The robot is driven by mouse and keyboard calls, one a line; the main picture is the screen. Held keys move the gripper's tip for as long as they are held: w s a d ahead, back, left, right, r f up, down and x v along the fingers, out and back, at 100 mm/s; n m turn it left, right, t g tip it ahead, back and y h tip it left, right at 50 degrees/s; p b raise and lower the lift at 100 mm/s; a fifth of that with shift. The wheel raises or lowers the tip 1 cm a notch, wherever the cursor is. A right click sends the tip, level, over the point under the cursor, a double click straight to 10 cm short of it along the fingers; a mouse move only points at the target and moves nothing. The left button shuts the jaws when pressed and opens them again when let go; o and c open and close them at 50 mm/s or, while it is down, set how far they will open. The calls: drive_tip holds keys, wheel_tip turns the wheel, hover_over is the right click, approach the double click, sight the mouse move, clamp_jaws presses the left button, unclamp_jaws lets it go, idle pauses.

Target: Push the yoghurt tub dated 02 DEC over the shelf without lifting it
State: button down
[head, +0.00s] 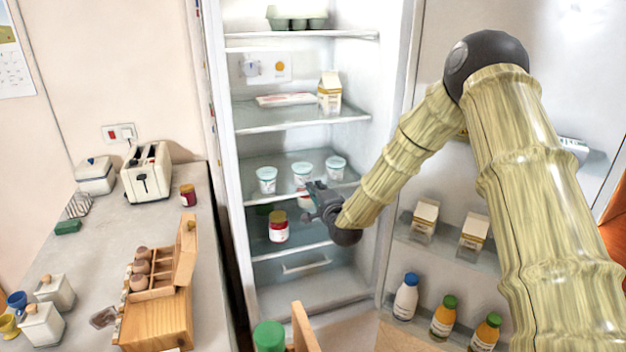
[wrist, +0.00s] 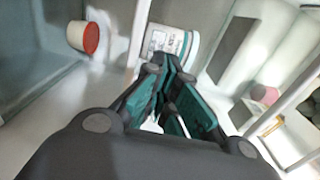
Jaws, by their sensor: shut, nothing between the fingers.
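Three white yoghurt tubs with pale teal lids stand in a row on the fridge's middle shelf (head: 252,190): a left tub (head: 266,181), a middle tub (head: 302,172) and a right tub (head: 336,166). Their dates are too small to read in the head view.
A carton (head: 329,92) and a flat pack (head: 285,99) are on the shelf above. The open door at right holds cartons (head: 425,218) and bottles (head: 405,297).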

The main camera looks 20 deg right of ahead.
sight(309, 179)
drive_tip(key=shift+w+p, duration=0.45)
drive_tip(key=shift+w, duration=0.85)
drive_tip(key=shift+w+a+f+b, duration=0.1)
drive_tip(key=shift+w+f+b, duration=0.05)
drive_tip(key=shift+w+b, duration=1.2)
drive_tip(key=shift+w, duration=0.4)
drive_tip(key=shift+r, duration=0.2)
drive_tip(key=shift+s, duration=0.1)
